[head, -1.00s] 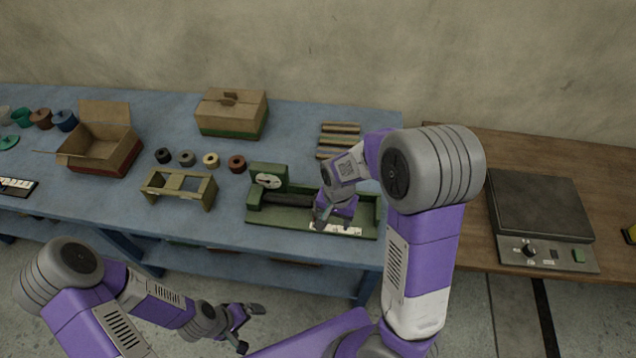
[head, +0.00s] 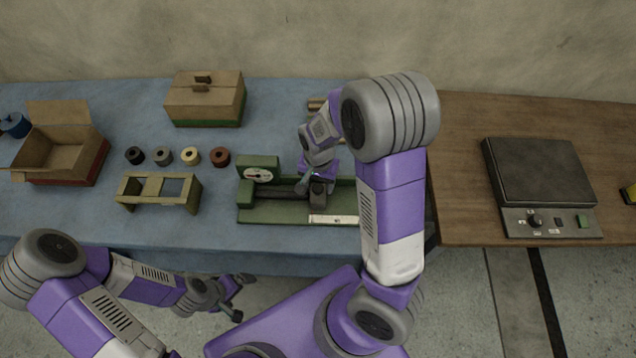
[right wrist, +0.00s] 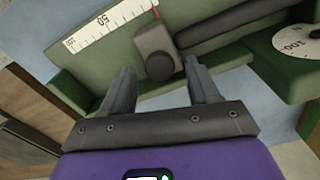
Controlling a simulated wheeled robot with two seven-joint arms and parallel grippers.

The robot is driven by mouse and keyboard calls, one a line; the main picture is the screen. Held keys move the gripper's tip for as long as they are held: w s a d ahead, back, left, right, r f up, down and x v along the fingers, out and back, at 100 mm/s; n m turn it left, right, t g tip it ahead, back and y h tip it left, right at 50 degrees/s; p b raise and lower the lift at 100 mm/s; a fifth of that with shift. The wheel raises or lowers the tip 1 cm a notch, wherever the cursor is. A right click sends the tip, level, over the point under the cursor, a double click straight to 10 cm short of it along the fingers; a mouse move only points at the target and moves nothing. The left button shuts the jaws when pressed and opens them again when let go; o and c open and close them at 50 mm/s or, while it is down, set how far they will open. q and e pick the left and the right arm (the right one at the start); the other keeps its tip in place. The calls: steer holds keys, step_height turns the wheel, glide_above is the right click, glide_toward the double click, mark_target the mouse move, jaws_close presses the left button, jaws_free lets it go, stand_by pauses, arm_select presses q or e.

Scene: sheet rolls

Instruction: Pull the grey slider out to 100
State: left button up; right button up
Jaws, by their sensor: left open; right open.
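The grey slider (right wrist: 150,47) has a dark round knob (right wrist: 160,66) and sits on the green gauge's bed, by the end of the white scale (right wrist: 112,24) nearer the dial. A red pointer shows beside it, on the dial side of the 50 mark. In the head view the slider (head: 321,195) is partly hidden by my right gripper (head: 315,180). In the right wrist view my right gripper (right wrist: 160,78) is open, fingers pointing at the slider, with the knob around the gap between the fingertips. Contact cannot be told. My left gripper (head: 241,297) is open and empty in front of the table.
The green gauge (head: 258,168) has a round dial at its left and a dark rod (right wrist: 235,22) running to the slider. An olive stand (head: 160,192), several small rolls (head: 190,156) and cardboard boxes (head: 206,98) lie left and behind. A scale plate (head: 545,172) is on the wooden table.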

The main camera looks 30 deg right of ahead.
steer(key=shift+f, duration=0.1)
jaws_close()
stand_by(0.3)
